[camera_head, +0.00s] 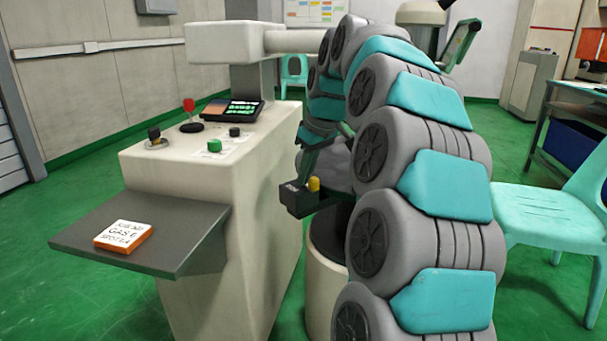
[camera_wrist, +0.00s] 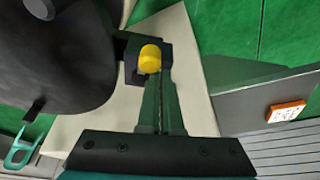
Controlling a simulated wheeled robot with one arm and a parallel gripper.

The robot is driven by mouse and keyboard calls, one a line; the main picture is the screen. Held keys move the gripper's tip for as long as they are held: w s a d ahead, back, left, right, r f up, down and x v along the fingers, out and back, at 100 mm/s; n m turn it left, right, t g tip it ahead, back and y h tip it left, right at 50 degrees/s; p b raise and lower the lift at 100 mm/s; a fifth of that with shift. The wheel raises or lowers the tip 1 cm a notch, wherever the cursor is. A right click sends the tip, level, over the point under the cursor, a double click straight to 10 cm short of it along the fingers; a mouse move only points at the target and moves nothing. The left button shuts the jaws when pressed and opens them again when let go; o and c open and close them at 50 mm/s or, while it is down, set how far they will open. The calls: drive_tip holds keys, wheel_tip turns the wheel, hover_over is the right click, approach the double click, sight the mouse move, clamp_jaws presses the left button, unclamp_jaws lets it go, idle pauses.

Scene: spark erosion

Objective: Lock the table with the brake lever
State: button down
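The brake lever shows as a yellow knob (camera_head: 313,184) on a small dark block (camera_head: 300,200) at the right side of the cream machine. The knob also shows in the wrist view (camera_wrist: 150,60). My gripper (camera_wrist: 160,76) has its two dark green fingers side by side with only a thin gap, and nothing shows between them. Its tips are right beside the knob; I cannot tell if they touch it. In the head view my arm hides most of the gripper and the area behind it. A large dark rounded body (camera_wrist: 55,60) lies left of the knob; I cannot tell whether it is the table.
A turquoise chair (camera_head: 545,215) stands on the right.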

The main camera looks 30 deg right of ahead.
drive_tip(key=shift+s+d+f, duration=0.1)
drive_tip(key=shift+s, duration=0.05)
drive_tip(key=w+a, duration=0.2)
drive_tip(key=a, duration=0.1)
wheel_tip(320, 180, up, 10)
drive_tip(key=s+d+p, duration=0.1)
drive_tip(key=d, duration=0.1)
drive_tip(key=shift+s+d+f, duration=0.15)
idle(0.7)
idle(0.5)
